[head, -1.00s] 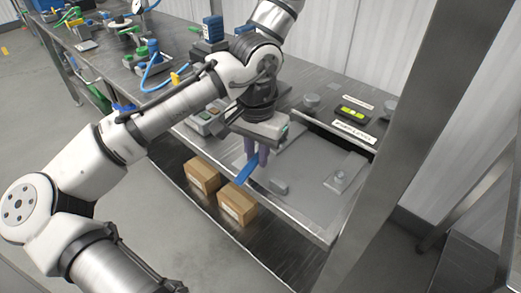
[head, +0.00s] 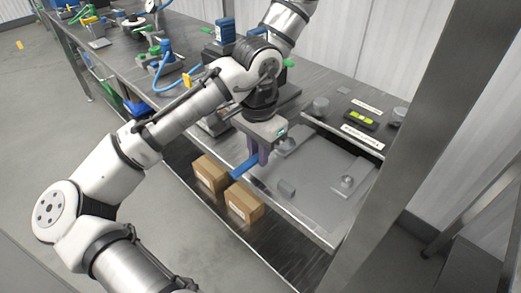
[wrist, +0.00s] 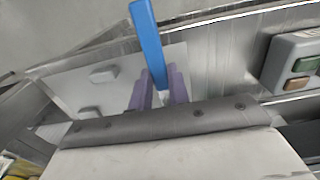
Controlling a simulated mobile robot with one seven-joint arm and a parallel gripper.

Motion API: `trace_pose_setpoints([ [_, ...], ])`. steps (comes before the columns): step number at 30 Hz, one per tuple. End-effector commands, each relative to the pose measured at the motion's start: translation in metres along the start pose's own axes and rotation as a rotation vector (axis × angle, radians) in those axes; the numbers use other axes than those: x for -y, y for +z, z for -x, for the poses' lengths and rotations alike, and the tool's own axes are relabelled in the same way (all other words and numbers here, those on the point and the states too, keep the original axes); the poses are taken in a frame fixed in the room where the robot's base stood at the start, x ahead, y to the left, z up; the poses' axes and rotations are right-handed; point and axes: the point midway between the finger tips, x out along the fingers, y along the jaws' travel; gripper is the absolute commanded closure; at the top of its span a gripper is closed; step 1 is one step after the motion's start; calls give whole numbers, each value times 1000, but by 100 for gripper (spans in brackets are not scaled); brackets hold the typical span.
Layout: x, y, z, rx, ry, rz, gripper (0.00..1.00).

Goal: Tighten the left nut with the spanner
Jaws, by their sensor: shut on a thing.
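The blue spanner (head: 243,168) is in my gripper (head: 258,158), whose purple fingers are shut on it. Its handle sticks out past the bench's front edge, toward the lower left. In the wrist view the spanner (wrist: 150,42) rises between the fingers (wrist: 158,88); its head end is hidden. One nut-like fitting (head: 347,181) shows on the plate's right part, clear of my gripper. The left nut is not clearly visible; my gripper covers that area, so I cannot tell whether the spanner touches it.
A control box with green and red buttons (wrist: 303,65) stands close by. Cardboard boxes (head: 244,202) sit on the lower shelf. A black tray with a green level (head: 361,118) is behind. A steel post (head: 400,130) rises at right.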

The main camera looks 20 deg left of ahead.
Motion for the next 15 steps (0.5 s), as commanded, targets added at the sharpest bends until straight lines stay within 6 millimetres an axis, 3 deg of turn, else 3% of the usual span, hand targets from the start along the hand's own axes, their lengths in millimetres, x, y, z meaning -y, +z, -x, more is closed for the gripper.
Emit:
trace_pose_setpoints([
  [15,13,-1,1,-2,-2,-126,100],
])
